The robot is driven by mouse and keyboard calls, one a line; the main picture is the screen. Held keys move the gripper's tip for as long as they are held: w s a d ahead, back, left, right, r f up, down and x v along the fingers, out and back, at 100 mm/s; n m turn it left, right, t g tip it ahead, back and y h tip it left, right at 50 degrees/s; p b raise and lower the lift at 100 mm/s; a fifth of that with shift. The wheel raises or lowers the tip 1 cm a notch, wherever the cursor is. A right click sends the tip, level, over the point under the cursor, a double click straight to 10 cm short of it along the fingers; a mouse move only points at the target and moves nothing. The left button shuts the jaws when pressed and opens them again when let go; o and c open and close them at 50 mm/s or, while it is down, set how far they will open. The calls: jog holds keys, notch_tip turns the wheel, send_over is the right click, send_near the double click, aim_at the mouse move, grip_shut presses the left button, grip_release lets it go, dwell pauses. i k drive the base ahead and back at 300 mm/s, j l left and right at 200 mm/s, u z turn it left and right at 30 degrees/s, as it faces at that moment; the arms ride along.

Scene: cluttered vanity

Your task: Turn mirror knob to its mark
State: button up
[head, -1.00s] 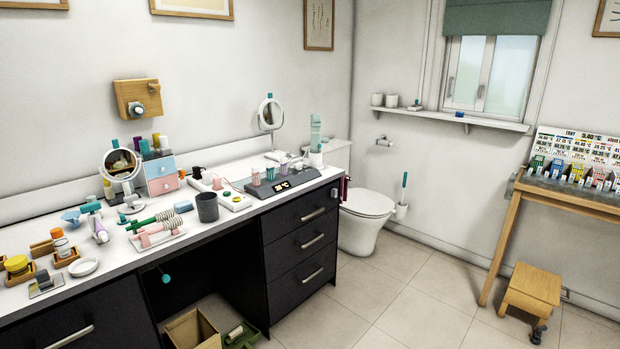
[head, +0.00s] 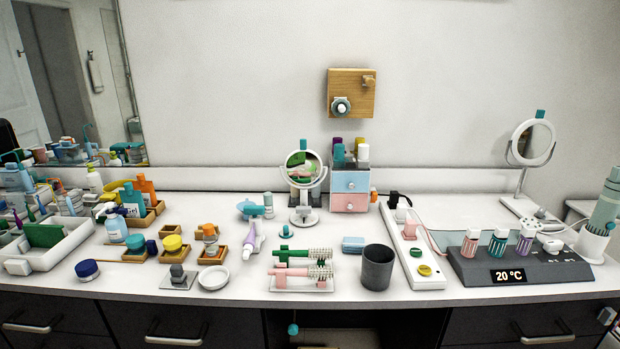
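A round white-framed mirror (head: 303,172) on a stand is at the middle of the counter, with a teal piece on top of its frame. A second round mirror (head: 533,143) with a teal top piece stands at the right. I cannot tell which small part is the mirror knob, and no mark on either mirror can be made out. A wooden wall panel (head: 352,93) carries a round grey knob (head: 341,106) and a small wooden peg. My gripper is not in view.
A dark cup (head: 377,268), hairbrushes on a tray (head: 301,288), a white power strip (head: 415,252) and a grey unit reading 20 °C (head: 520,262) crowd the counter. Bottles and a white bin (head: 45,250) fill the left.

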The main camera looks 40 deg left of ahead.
aim_at(304, 209)
jog(key=i+l+u, duration=0.25)
jog(key=u, duration=0.15)
jog(key=i+l+u, duration=0.25)
jog(key=u, duration=0.15)
jog(key=i+l+u, duration=0.1)
jog(key=l+u, duration=0.3)
jog(key=i+l+u, duration=0.1)
jog(key=l+u, duration=0.3)
jog(key=l, duration=0.15)
jog(key=i+l+u, duration=0.15)
jog(key=l, duration=0.25)
jog(key=l+u, duration=0.2)
jog(key=l, duration=0.2)
